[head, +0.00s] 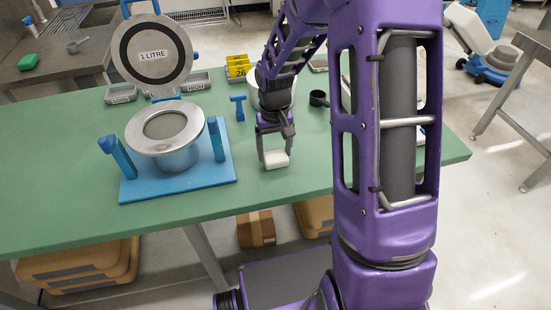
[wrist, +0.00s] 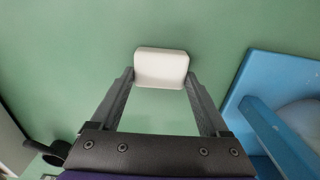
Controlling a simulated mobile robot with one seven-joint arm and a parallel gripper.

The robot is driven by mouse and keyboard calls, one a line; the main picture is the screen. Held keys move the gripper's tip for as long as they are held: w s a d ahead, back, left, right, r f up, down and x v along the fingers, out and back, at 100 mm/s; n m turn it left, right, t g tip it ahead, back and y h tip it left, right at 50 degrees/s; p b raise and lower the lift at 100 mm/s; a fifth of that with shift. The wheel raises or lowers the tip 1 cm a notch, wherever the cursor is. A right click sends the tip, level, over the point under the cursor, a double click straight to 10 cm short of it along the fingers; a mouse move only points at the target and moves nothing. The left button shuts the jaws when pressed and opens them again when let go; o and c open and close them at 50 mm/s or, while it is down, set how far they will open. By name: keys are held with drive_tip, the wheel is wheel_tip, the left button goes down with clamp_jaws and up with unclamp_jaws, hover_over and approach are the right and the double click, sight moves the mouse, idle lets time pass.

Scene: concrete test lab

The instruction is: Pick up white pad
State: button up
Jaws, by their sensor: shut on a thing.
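The white pad (head: 276,159) is a small, pale, rounded block between the fingertips of my gripper (head: 275,164) in the head view. In the wrist view, the white pad (wrist: 161,68) spans the gap between the two dark fingers of my gripper (wrist: 160,82), with a finger against each side. My gripper is shut on it. It is over the green table (head: 270,210), to the right of the blue stand; I cannot tell clearly whether the pad touches the table.
A metal pot on a blue base (head: 210,182) with an open "1 LITRE" lid (head: 152,55) stands at left. Small trays (head: 122,94), yellow number cards (head: 237,66), a blue tool (head: 238,104) and a black cup (head: 319,98) lie behind. The table's front is clear.

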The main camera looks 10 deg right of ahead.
sight(275, 153)
wheel_tip(275, 153, up, 10)
drive_tip(key=shift+p, duration=0.45)
